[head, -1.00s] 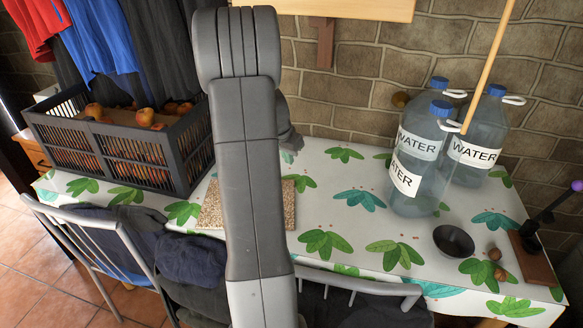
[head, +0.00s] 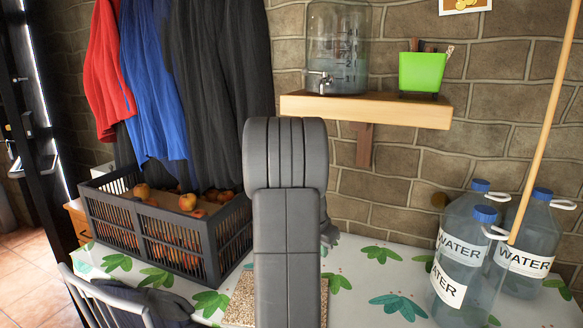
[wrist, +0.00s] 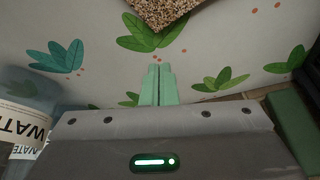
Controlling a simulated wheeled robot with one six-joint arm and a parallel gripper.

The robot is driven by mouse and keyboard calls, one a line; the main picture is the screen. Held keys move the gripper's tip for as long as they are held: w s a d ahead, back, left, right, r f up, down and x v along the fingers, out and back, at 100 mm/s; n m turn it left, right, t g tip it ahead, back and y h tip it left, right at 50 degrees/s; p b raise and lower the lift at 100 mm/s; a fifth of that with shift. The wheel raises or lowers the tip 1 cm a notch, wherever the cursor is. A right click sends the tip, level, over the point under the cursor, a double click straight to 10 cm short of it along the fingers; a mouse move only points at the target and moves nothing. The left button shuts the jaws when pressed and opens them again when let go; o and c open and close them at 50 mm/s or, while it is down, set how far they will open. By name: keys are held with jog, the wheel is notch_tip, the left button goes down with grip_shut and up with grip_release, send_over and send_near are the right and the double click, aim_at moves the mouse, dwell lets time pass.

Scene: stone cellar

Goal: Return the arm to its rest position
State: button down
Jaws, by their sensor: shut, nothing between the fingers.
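My arm stands upright in the middle of the head view, in front of the leaf-patterned table. My gripper (wrist: 158,84) shows in the wrist view with its two pale green fingers together and nothing between them. It is over the white tablecloth with green leaves, apart from the speckled cork-like mat (wrist: 160,8) at the top of that view.
A dark crate (head: 215,245) of fruit stands on the table's left. Several water bottles (head: 462,250) stand on the right. A wooden shelf (head: 365,110) above holds a glass dispenser (head: 338,50) and a green pot (head: 425,72). Clothes (head: 155,90) hang at the back left.

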aim_at(330, 276)
jog(key=x, duration=1.1)
jog(key=shift+w+d+f, duration=0.15)
jog(key=shift+f, duration=0.2)
jog(key=shift+w+d+r+p, duration=0.1)
jog(key=shift+w+r+p, duration=0.1)
jog(key=shift+p, duration=0.15)
jog(key=shift+w+d, duration=0.15)
jog(key=shift+f, duration=0.1)
